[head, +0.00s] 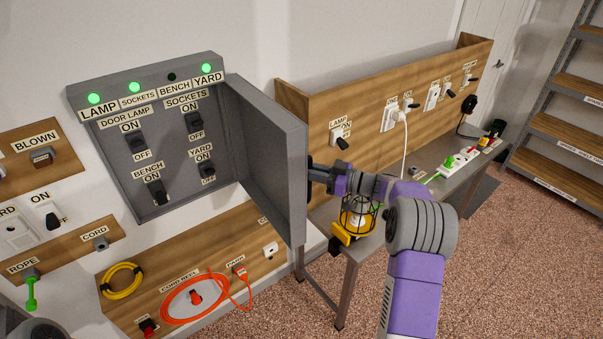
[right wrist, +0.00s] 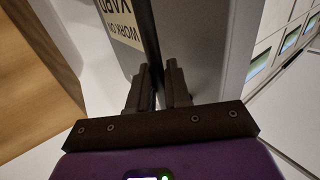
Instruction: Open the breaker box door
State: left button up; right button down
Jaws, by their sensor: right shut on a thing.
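The grey breaker box (head: 158,160) is on the wall at left in the head view. Its door (head: 272,165) stands well open, hinged on the box's right side and swung out from the wall, so the switches inside show. My right gripper (head: 312,172) is at the door's outer side. My left gripper is not in view.
A steel bench (head: 455,180) with a caged yellow lamp (head: 357,222) stands right of the door. A wooden board with an orange cord (head: 197,297) and yellow coil (head: 122,281) is below the box. Shelves (head: 560,130) stand far right. Speckled floor in front is clear.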

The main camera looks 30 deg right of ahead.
jog(key=shift+w+d+r, duration=0.2)
jog(key=shift+w+d, duration=0.05)
jog(key=shift+w, duration=0.1)
jog(key=c, duration=1.5)
grip_release()
jog(key=shift+o, duration=1.3)
jog(key=shift+w+a, duration=0.1)
jog(key=shift+w, duration=0.1)
jog(key=shift+w+f, duration=0.1)
jog(key=shift+f, duration=0.05)
jog(key=shift+s+d, duration=0.2)
